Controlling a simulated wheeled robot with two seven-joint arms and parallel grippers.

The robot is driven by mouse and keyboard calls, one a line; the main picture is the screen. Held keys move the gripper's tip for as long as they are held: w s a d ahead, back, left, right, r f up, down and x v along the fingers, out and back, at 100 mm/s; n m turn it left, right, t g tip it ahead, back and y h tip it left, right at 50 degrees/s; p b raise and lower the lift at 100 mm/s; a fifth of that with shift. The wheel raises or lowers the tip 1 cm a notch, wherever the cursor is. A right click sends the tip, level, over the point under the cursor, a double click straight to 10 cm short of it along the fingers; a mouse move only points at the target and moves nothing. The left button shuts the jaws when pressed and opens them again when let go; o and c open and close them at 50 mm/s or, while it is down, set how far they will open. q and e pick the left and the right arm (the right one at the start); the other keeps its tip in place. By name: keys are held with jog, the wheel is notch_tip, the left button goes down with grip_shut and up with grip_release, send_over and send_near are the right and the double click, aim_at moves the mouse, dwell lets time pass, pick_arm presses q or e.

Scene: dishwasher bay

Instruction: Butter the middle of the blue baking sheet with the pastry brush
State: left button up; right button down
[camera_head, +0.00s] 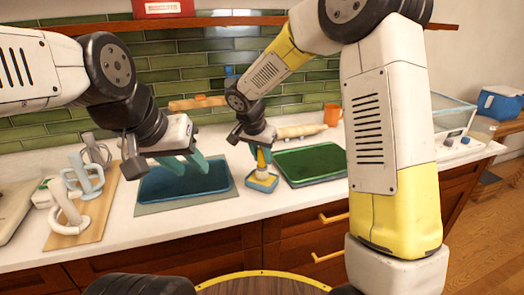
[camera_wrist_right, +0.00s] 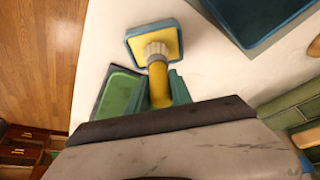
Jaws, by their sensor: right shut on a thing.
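The blue baking sheet (camera_head: 160,186) lies on a grey-green mat on the counter, left of centre in the head view; its corner shows in the right wrist view (camera_wrist_right: 262,18). My left gripper (camera_head: 194,168) is over the sheet, fingers apart and empty. My right gripper (camera_head: 262,154) is shut on the yellow handle of the pastry brush (camera_wrist_right: 158,80), which points down. The brush's pale bristles are at the yellow butter in the square blue dish (camera_wrist_right: 131,38), also in the head view (camera_head: 262,187). I cannot tell whether they touch it.
A green baking sheet (camera_head: 312,163) lies right of the dish. A rolling pin (camera_head: 298,131) and an orange mug (camera_head: 332,114) are at the back. Bare counter lies in front of the dish.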

jog(key=shift+f, duration=0.6)
dwell(1.5)
jog(key=shift+r, duration=3.6)
